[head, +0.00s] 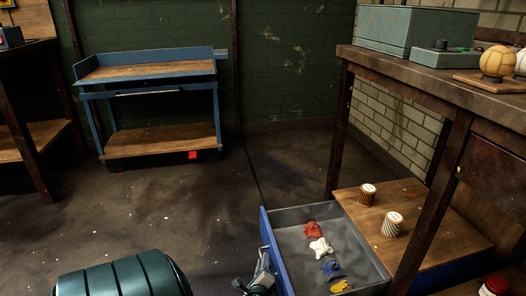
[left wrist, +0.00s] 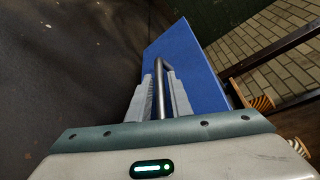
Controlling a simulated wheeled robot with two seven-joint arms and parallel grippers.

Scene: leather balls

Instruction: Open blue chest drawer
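The blue chest drawer (head: 265,240) stands pulled out under the workbench at the lower right of the head view, its grey inside showing. Red, white, blue and yellow crumpled items lie in it. In the left wrist view its blue front (left wrist: 195,70) fills the upper middle, with a dark metal bar handle (left wrist: 160,88) on it. My left gripper (head: 262,275) is at the outer side of the drawer front. In the left wrist view its fingers (left wrist: 160,95) lie close on both sides of the handle, shut on it. My right gripper is not in view.
A blue cart (head: 150,75) stands by the far wall. The floor left of the drawer is clear.

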